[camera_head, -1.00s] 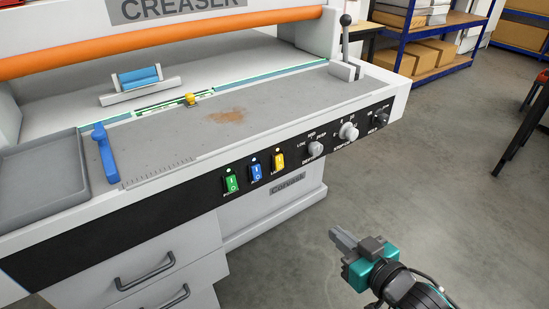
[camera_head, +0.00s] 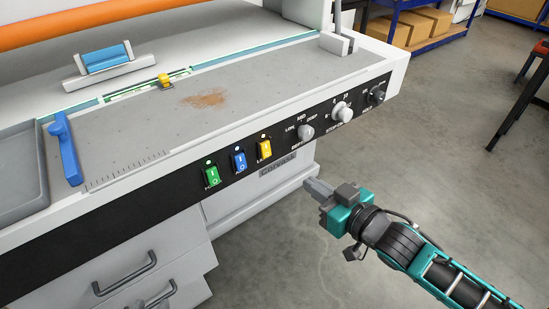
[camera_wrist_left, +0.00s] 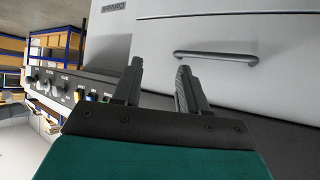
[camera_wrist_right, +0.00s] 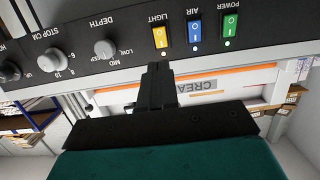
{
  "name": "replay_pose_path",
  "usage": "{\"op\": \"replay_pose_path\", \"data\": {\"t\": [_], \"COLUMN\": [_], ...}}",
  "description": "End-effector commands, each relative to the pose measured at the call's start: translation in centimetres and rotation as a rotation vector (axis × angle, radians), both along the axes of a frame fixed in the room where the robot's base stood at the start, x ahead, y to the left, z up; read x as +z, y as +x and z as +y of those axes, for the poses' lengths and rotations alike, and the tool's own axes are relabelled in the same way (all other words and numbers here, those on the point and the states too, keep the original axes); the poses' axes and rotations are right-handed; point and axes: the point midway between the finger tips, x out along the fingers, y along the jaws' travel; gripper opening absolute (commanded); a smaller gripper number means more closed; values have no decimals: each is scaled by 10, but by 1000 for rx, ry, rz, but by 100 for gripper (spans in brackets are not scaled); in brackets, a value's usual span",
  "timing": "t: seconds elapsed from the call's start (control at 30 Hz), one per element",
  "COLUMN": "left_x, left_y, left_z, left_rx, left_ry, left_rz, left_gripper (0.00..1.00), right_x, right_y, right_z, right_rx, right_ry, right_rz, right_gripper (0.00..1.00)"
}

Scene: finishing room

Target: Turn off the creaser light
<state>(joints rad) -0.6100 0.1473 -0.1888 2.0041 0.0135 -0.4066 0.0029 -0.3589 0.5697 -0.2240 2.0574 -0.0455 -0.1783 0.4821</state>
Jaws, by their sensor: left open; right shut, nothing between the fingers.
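The creaser's front panel carries a yellow LIGHT rocker switch (camera_head: 265,149), which also shows in the right wrist view (camera_wrist_right: 160,37). A pale indicator dot sits by it. Beside it are the blue AIR switch (camera_head: 239,162) and the green POWER switch (camera_head: 211,176). My right gripper (camera_head: 312,186) is shut and empty, in front of the panel, below and right of the yellow switch in the head view. In the right wrist view its fingertips (camera_wrist_right: 159,68) appear just below the yellow switch, apart from it. My left gripper (camera_wrist_left: 160,72) is open and empty, outside the head view.
Right of the switches are the DEPTH knob (camera_head: 306,132), STOP CM knob (camera_head: 342,112) and another knob (camera_head: 376,95). A drawer handle (camera_head: 125,273) juts out below the panel. Open floor lies right of the machine.

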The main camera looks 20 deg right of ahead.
Motion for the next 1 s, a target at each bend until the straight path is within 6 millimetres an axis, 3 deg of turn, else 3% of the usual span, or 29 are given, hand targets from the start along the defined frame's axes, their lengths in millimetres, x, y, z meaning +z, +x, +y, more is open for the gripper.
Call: {"op": "replay_pose_path", "data": {"t": [0.27, 0.8, 1.0], "left_x": [-5, -8, -8], "left_y": [0, 3, 5], "left_z": [0, -9, -10], "left_rx": [-1, -15, -16], "left_ry": [-1, -16, -19], "left_rz": [3, 0, -5], "left_gripper": [43, 43, 43], "right_x": [-5, -23, -26], "right_y": [27, 109, 125], "right_z": [10, 40, 45], "right_rx": [0, -1, -1], "right_ry": [0, 0, 0], "right_rz": [-3, -2, 0], "right_gripper": [0, 0, 0]}}
